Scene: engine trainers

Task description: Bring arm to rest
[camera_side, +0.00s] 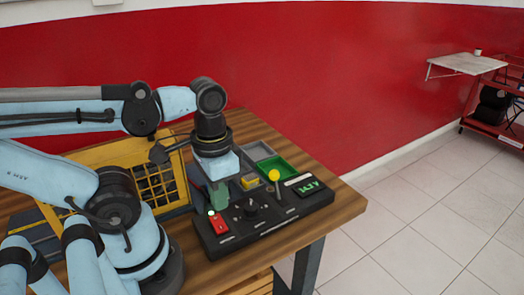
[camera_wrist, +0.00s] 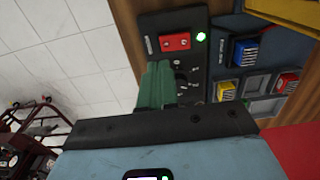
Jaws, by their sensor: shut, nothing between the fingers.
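My gripper (camera_side: 218,194) points down over the black control panel (camera_side: 285,219) on the wooden table. Its green fingers are together and hold nothing. In the wrist view my gripper (camera_wrist: 157,68) is in front of the panel's dark dial area and hides part of it. The panel bears a red switch (camera_side: 219,224), a black knob (camera_side: 250,208), a lever with a yellow ball (camera_side: 273,175) and a green-lit display (camera_side: 309,188). The red switch (camera_wrist: 175,42) and a lit green lamp (camera_wrist: 201,37) show in the wrist view. I cannot tell whether the fingers touch the panel.
A yellow grid-fronted frame (camera_side: 155,181) stands on the table (camera_side: 345,200) behind my arm. A tray with green and grey compartments (camera_side: 275,165) lies behind the panel. In the wrist view several compartments hold coloured blocks (camera_wrist: 245,52).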

